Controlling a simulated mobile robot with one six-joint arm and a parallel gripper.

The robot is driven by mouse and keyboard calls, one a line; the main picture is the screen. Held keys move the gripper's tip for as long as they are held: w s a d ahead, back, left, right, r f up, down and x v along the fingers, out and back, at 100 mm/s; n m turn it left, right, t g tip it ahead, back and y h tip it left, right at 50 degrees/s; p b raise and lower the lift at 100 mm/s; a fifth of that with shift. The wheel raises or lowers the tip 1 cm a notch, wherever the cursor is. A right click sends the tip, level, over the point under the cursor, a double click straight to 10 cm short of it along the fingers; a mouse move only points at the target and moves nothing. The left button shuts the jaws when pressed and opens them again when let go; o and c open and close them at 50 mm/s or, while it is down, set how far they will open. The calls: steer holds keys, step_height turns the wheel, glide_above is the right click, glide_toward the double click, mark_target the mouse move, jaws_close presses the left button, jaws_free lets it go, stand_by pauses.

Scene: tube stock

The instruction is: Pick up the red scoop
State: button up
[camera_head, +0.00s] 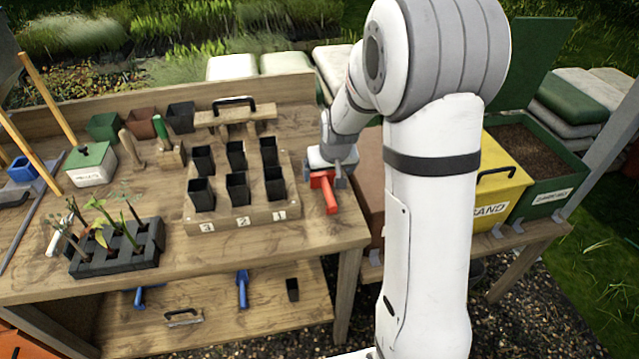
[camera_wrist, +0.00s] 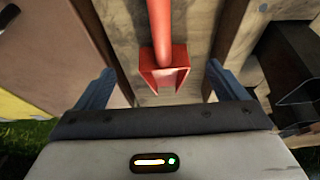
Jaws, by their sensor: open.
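The red scoop (camera_head: 330,202) lies on the workbench near its right end, just right of the numbered block of black pots. Its handle points toward the front of the bench in the head view. My gripper (camera_head: 325,181) is over the scoop's bowl end with one finger on each side. In the wrist view the scoop (camera_wrist: 165,72) shows between the two spread fingers of my gripper (camera_wrist: 160,70), with a visible gap on both sides. My gripper is open and holds nothing. I cannot tell the exact height of the fingertips above the bench.
The numbered wooden block (camera_head: 243,216) with several black pots stands close to the left of my gripper. A brown bin (camera_head: 370,180) and a yellow sand bin (camera_head: 505,180) stand to the right. Blue scoops (camera_head: 242,289) lie on the lower shelf.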

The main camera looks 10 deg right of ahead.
mark_target(324, 179)
steer(key=shift+w+a+p+x, duration=0.15)
steer(key=shift+p+x, duration=0.3)
steer(key=shift+x, duration=1.25)
steer(key=shift+w+a+p+x, duration=0.1)
steer(key=shift+p+x, duration=0.3)
steer(key=shift+x, duration=1.3)
steer(key=shift+r, duration=0.1)
steer(key=c, duration=1.4)
steer(key=shift+o, duration=0.2)
